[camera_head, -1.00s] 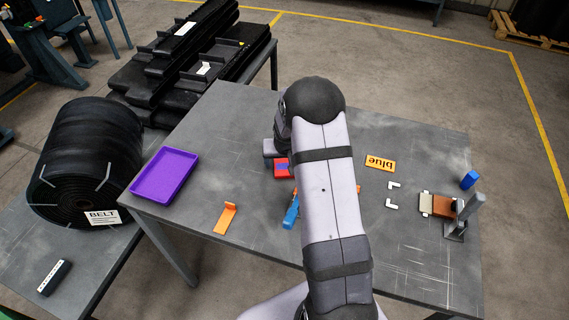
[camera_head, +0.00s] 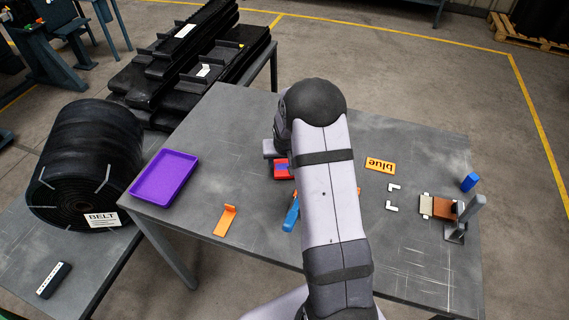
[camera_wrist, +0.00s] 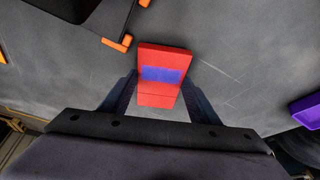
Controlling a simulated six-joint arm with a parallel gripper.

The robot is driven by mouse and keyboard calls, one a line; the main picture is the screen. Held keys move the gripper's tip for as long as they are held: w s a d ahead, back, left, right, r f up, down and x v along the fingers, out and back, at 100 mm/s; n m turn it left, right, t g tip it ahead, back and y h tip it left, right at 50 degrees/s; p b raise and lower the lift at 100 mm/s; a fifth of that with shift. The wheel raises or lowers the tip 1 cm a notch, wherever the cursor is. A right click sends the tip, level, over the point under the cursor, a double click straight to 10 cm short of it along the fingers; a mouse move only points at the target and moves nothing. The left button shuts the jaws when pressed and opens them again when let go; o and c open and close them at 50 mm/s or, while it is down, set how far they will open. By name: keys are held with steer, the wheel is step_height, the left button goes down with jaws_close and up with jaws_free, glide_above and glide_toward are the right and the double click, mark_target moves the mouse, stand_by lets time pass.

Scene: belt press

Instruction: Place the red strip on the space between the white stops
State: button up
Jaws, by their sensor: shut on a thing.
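The red strip (camera_wrist: 163,56) has a blue-violet patch on its face. It stands out between the two dark fingers of my gripper (camera_wrist: 160,84) in the wrist view, and the fingers are shut on its sides. In the head view part of the red strip (camera_head: 281,169) shows just left of my arm, which hides most of my gripper. The two white stops, an upper one (camera_head: 393,187) and a lower one (camera_head: 391,208), are small L-shaped pieces on the table to the right of my arm. The space between them is bare.
A brown block (camera_head: 443,208) with a pale end and a grey metal post (camera_head: 470,209) stand right of the stops. A purple tray (camera_head: 139,190), orange bracket (camera_head: 226,220) and blue item (camera_head: 291,215) are left.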

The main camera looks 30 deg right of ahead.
step_height(320, 180, up, 10)
steer(key=b, duration=0.2)
steer(key=shift+f+b, duration=0.25)
steer(key=shift+b, duration=0.1)
steer(key=n+y, duration=0.2)
steer(key=n, duration=0.2)
glide_above(257, 222)
steer(key=shift+t, duration=0.3)
step_height(257, 222, down, 6)
steer(key=shift+s+a+f, duration=0.1)
steer(key=shift+f, duration=0.1)
steer(key=w+d+r+m+h+b, duration=0.2)
steer(key=w+d+r+m, duration=0.3)
steer(key=w+d, duration=1)
steer(key=shift+n, duration=0.5)
steer(key=shift+s+d+f+p, duration=0.2)
steer(key=shift+f+p, duration=0.35)
steer(key=shift+f, duration=0.9)
steer(key=shift+s+d+f+p, duration=0.15)
steer(key=shift+f+p, duration=0.4)
steer(key=shift+f, duration=0.85)
steer(key=shift+s+d+f+p, duration=0.1)
steer(key=shift+d+f+p, duration=0.3)
steer(key=shift+f, duration=1.05)
